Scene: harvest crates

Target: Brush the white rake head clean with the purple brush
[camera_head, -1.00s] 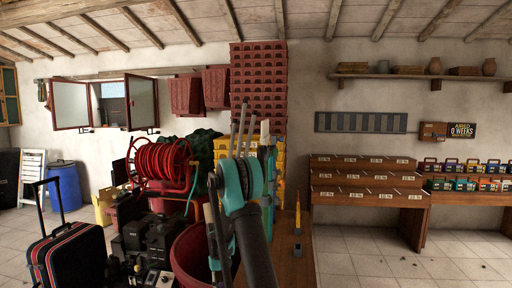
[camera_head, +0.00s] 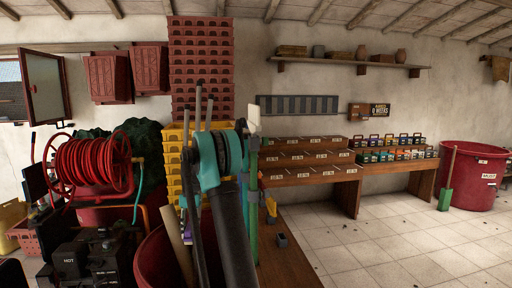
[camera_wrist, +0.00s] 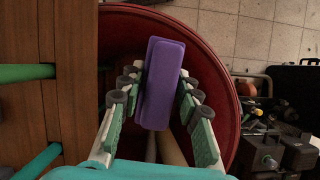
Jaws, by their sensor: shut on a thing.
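The purple brush (camera_wrist: 160,85) is between the two pad-lined fingers of my gripper (camera_wrist: 159,95) in the wrist view. The gripper is shut on it, and it hangs over the open red tub (camera_wrist: 218,62). In the head view, a small white piece (camera_head: 253,117) stands at the top of an upright green pole (camera_head: 252,185), just right of my arm. It looks like the white rake head seen edge-on, but its teeth cannot be made out.
Long handles stand in the red tub (camera_head: 155,245). A wooden bench top (camera_head: 285,262) lies right of it. A red hose reel (camera_head: 92,165) and dark boxes are at left. Stacked crates (camera_head: 200,65) stand behind. Tiled floor (camera_head: 400,245) is open at right, before a red bin (camera_head: 470,175).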

